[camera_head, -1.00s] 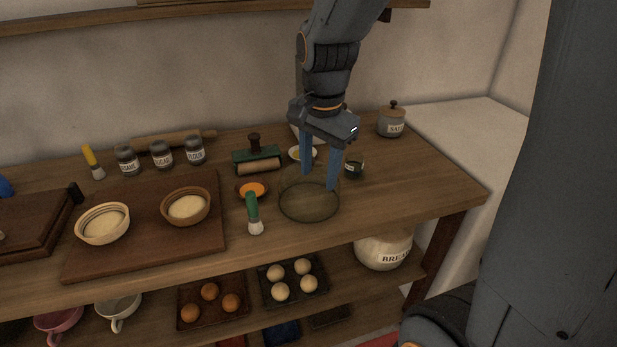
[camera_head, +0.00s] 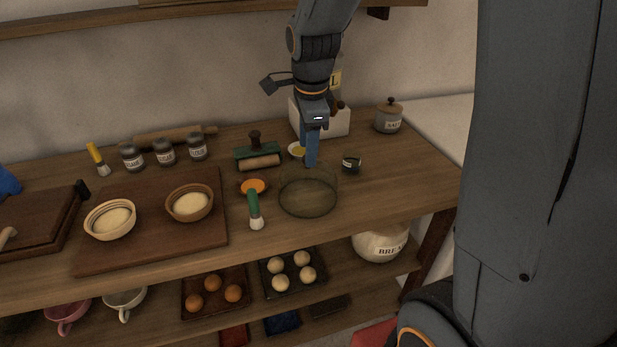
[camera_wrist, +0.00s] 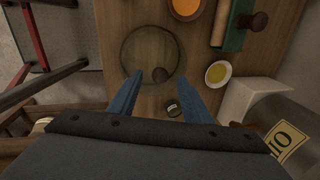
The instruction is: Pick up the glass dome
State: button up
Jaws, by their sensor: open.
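The clear glass dome (camera_head: 308,204) stands on the wooden worktop, right of a green-handled brush (camera_head: 254,207). In the wrist view the dome (camera_wrist: 125,60) shows as a faint round outline with a dark brown knob (camera_wrist: 160,75). My gripper (camera_head: 311,164) is above the dome, pointing down, and its fingers line up one behind the other in the head view. In the wrist view my gripper (camera_wrist: 159,73) is open, with the knob showing between the fingertips. The knob cannot be made out in the head view. I cannot tell how high the fingertips are above it.
An orange-filled bowl (camera_head: 253,187), a green roller tool (camera_head: 257,156), a small yellow-filled dish (camera_wrist: 218,73) and a small dark jar (camera_head: 351,164) stand around the dome. A white box (camera_head: 336,122) stands behind my gripper.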

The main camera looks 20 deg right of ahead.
jog(key=shift+w+f, duration=0.2)
jog(key=shift+f, duration=0.85)
grip_shut()
jog(key=shift+r, duration=0.1)
